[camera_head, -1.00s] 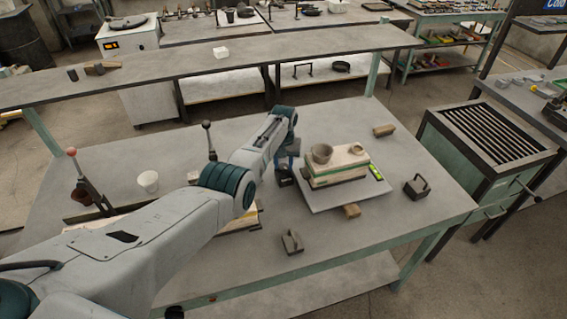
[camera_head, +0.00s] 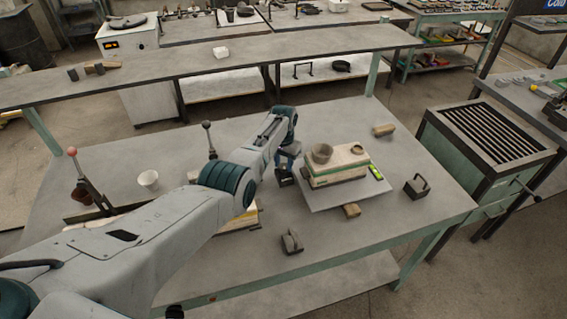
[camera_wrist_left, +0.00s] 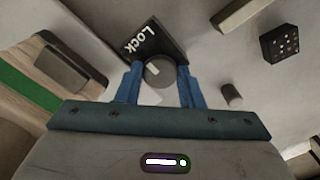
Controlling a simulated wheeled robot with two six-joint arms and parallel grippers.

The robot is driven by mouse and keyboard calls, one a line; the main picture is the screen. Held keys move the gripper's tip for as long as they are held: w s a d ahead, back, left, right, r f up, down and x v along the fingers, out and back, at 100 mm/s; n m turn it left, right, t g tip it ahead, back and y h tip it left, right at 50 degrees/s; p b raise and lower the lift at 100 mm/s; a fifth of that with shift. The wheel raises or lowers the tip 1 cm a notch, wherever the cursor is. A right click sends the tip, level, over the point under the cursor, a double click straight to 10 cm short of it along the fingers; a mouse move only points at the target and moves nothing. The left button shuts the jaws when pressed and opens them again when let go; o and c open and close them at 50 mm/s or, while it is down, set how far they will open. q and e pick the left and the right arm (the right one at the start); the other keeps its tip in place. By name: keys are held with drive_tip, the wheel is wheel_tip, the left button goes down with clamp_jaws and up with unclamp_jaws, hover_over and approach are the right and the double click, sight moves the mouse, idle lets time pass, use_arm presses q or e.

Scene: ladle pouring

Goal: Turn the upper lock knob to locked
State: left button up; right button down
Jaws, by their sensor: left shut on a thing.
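In the left wrist view, a round grey knob (camera_wrist_left: 160,72) sits at the edge of a black plate (camera_wrist_left: 158,38) with the white word LOCK. A small pale mark shows on the knob's near side. My left gripper (camera_wrist_left: 160,82) has its two blue fingers on either side of the knob, shut on it. In the head view, my left gripper (camera_head: 287,160) reaches down to the black lock block (camera_head: 285,179) at the left of the mould. There the knob is hidden by the fingers and too small to make out. My right gripper is not in view.
The cream mould (camera_head: 338,170) with a cup on top stands on a grey plate (camera_head: 320,200) right beside the lock block. A green level (camera_head: 375,172) lies at its right.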

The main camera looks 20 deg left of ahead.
sight(283, 166)
use_arm(q)
drive_tip(key=o, duration=1)
wheel_tip(283, 166, up, 11)
drive_tip(key=b, duration=0.1)
drive_tip(key=shift+f, duration=0.15)
